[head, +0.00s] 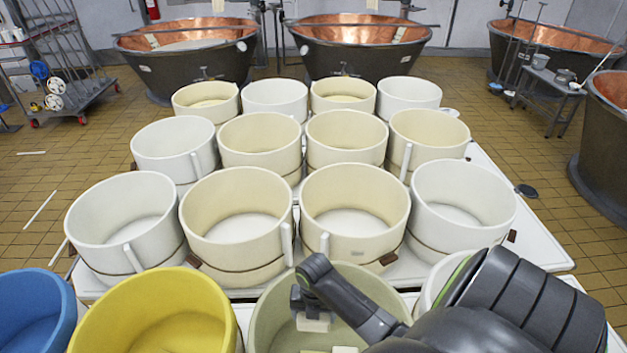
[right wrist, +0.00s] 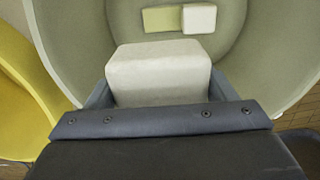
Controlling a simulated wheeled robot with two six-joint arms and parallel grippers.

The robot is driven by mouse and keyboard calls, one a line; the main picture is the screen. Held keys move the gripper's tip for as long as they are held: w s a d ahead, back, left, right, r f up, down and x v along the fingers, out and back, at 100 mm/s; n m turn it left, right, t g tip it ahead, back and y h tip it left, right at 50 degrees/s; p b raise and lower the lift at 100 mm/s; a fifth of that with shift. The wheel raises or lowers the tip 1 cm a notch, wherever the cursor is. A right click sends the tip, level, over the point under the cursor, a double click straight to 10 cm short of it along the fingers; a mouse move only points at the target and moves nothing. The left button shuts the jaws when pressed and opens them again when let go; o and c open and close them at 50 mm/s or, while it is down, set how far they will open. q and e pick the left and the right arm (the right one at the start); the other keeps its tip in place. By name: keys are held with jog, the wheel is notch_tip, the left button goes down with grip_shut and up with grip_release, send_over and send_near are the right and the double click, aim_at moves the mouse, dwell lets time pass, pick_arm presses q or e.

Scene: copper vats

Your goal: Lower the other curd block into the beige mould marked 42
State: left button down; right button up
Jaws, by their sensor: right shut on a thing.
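My right gripper (head: 312,303) is shut on a whitish curd block (right wrist: 158,73), which also shows in the head view (head: 313,322). The block hangs within the outline of a grey-green mould (head: 270,313); how deep it hangs is hard to tell. In the right wrist view a white block (right wrist: 199,18) and a yellowish-green block (right wrist: 161,20) lie side by side on that mould's floor. Several beige moulds stand further back, such as the front one right of centre (head: 390,225). A small label on it is too small to read. My left gripper is not in view.
White moulds (head: 82,225) stand among the beige ones in rows on pale tables (head: 540,240). A yellow mould (head: 215,320) and a blue mould (head: 62,305) stand left of the grey-green one. Copper vats (head: 360,55) line the back.

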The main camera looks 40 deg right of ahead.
jog(key=shift+s+f+b, duration=0.1)
jog(key=shift+f+b, duration=0.2)
jog(key=shift+f, duration=0.3)
notch_tip(320, 180, down, 2)
jog(key=b, duration=0.2)
jog(key=shift+f+b, duration=0.25)
jog(key=shift+b, duration=0.05)
jog(key=shift+f+b, duration=7.6)
jog(key=shift+f, duration=4.15)
jog(key=shift+f+b, duration=0.6)
jog(key=shift+f, duration=0.3)
jog(key=o, duration=1.2)
jog(key=shift+o, duration=0.2)
